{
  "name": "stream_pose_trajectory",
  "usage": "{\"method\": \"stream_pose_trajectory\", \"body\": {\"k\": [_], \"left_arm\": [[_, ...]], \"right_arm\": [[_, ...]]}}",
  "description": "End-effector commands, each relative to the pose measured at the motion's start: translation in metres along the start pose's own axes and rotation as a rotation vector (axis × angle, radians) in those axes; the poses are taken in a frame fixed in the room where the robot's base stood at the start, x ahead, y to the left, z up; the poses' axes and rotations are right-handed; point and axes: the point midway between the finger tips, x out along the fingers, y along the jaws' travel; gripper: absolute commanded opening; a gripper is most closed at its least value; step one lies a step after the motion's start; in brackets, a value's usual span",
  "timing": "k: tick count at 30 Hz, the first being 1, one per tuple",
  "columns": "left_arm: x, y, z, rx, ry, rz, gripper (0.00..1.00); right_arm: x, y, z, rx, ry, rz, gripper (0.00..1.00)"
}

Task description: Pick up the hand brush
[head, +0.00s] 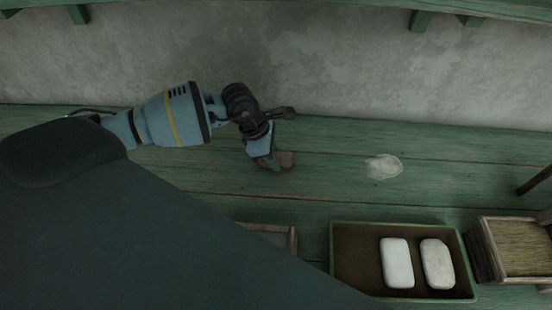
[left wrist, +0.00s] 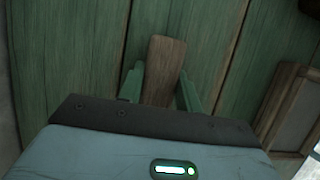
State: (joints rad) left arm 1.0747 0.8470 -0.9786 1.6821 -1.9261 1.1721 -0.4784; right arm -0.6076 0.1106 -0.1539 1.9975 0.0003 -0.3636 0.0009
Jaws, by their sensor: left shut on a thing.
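The hand brush shows as a brown wooden piece (head: 287,158) at my left gripper, over the green plank bench. It also shows in the left wrist view (left wrist: 165,62), standing out between the two fingers. My left gripper (head: 272,164) is shut on it, with one finger on each side of the wood in the left wrist view (left wrist: 160,88). The bristles are hidden, and I cannot tell whether the brush touches the planks. My right gripper is not in view.
A green-rimmed tray (head: 345,226) holds two pale bars (head: 397,262) at the front. A wooden box (head: 487,250) stands right of it, and a wooden frame (head: 293,240) left of it. A pale patch (head: 384,166) lies on the planks (head: 330,150). A wall runs behind.

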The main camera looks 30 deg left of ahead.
Motion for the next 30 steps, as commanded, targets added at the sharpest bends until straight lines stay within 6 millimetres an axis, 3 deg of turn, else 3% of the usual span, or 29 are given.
{"method": "stream_pose_trajectory", "body": {"k": [11, 19, 30], "left_arm": [[-0.006, 0.001, 0.003, 0.001, -0.001, 0.002, 0.11], [-0.035, -0.001, 0.015, 0.003, -0.002, 0.002, 0.11], [-0.046, -0.083, -0.001, 0.005, 0.001, -0.002, 0.11]], "right_arm": [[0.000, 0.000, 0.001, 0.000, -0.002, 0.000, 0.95], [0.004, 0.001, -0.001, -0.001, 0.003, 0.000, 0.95], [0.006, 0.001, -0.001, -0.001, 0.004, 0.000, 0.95]]}}
